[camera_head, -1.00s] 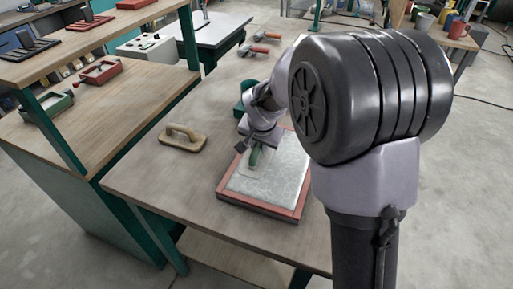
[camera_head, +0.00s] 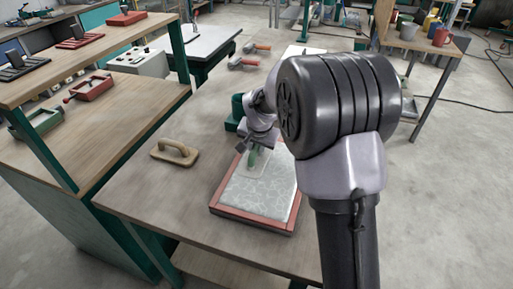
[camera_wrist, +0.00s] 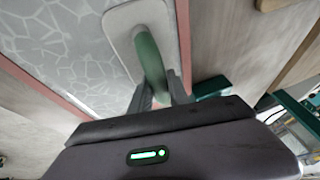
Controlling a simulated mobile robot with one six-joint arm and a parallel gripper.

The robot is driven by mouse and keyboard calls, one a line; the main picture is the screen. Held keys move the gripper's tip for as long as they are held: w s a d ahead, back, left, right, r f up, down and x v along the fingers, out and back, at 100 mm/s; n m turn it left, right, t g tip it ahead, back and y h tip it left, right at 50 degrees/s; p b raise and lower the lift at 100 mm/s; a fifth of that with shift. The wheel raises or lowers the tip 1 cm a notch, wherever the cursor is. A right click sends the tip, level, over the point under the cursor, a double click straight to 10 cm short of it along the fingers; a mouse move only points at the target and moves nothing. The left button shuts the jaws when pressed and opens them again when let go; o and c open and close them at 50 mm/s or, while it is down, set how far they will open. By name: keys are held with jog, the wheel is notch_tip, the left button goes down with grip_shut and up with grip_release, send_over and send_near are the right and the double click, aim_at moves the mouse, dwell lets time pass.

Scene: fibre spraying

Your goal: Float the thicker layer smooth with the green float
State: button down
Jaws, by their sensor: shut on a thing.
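The red-framed panel (camera_head: 214,209) lies on the workbench in the head view, with a pale grey, web-patterned layer (camera_head: 255,201) inside the frame. The layer also shows in the wrist view (camera_wrist: 50,42). The float has a pale flat plate (camera_wrist: 128,20) and a green handle (camera_wrist: 150,66). My gripper (camera_wrist: 162,92) is shut on the green handle. The float's plate is over the layer near the frame's far end; I cannot tell whether it touches. In the head view my gripper (camera_head: 253,148) and the green handle are small and partly hidden by my arm.
A wooden float (camera_head: 175,152) lies on the bench left of the panel. Two orange-handled tools (camera_head: 243,62) lie farther back. A green object (camera_head: 237,112) stands just behind my gripper. A shelf unit with trays (camera_head: 88,88) stands at the left. The bench's front left is clear.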

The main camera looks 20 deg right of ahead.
jog(key=shift+s+a+f+b, duration=0.1)
jog(key=shift+s+a+b, duration=0.95)
jog(key=shift+s, duration=0.4)
jog(key=shift+s+a+r+b, duration=0.1)
jog(key=shift+s+a+b, duration=0.95)
jog(key=shift+s, duration=0.45)
jog(key=shift+s+a+f+b, duration=0.1)
jog(key=shift+s+a+b, duration=0.9)
jog(key=shift+s, duration=0.45)
notch_tip(320, 180, up, 7)
jog(key=p, duration=0.5)
jog(key=shift+d, duration=0.15)
